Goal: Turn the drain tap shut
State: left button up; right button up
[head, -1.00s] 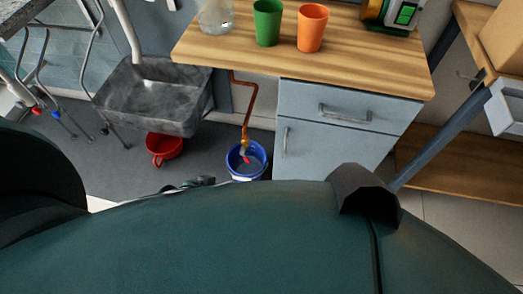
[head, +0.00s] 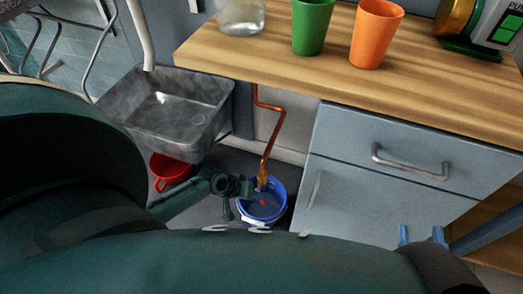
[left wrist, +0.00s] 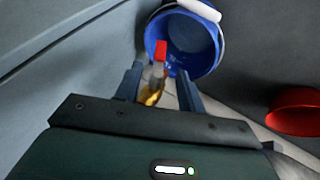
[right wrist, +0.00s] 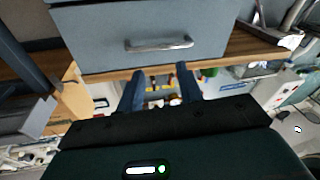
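The drain tap (head: 262,184) is brass at the bottom of a copper pipe (head: 271,135) under the bench. Its red lever (head: 263,201) shows above the blue bucket (head: 281,207). In the left wrist view the red lever (left wrist: 161,50) and brass body (left wrist: 152,94) appear between the spread fingers of my left gripper (left wrist: 158,72). That gripper is open; I cannot tell whether a finger touches the tap. In the head view my left wrist is just left of the tap. My right gripper (head: 421,236) is open and empty before the cabinet; it also shows in the right wrist view (right wrist: 160,75).
A grey sink (head: 150,110) and a red bucket (head: 172,168) stand left of the pipe. A grey-blue cabinet (head: 345,180) is close on the right. The wooden worktop (head: 260,60) above holds a green cup (head: 311,28), an orange cup (head: 376,35) and a glass vessel (head: 241,16).

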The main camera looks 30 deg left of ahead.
pick_arm(q)
jog(key=b+x, duration=0.4)
jog(key=x, duration=0.4)
pick_arm(e)
jog(key=shift+w+a+m+t+y, duration=0.3)
jog(key=shift+a+m+y, duration=0.1)
jog(key=shift+a+y, duration=0.1)
pick_arm(q)
jog(key=shift+c, duration=0.2)
grip_shut()
jog(key=shift+a, duration=0.1)
